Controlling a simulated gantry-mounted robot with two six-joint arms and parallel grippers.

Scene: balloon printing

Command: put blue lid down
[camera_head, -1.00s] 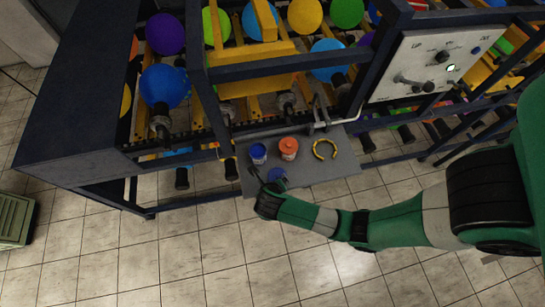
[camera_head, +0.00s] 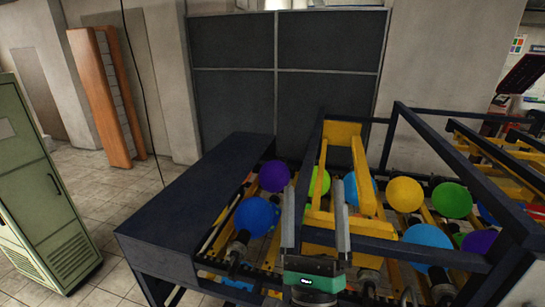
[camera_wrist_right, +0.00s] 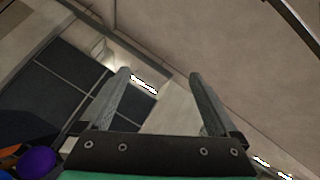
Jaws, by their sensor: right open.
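My right gripper (camera_head: 314,184) is raised in front of the machine, its two grey fingers pointing up and spread apart. In the right wrist view the same gripper (camera_wrist_right: 160,75) is open, with nothing between its fingers. The blue lid shows in neither current view. The grey shelf with the paint jars is also out of view now. My left gripper is not in view.
The balloon machine's dark frame (camera_head: 205,190) and yellow bracket (camera_head: 345,135) stand close around the right gripper. Balloons, including a blue one (camera_head: 255,216) and a purple one (camera_head: 274,176), sit on it. A green cabinet (camera_head: 40,190) stands at left; tiled floor lies between.

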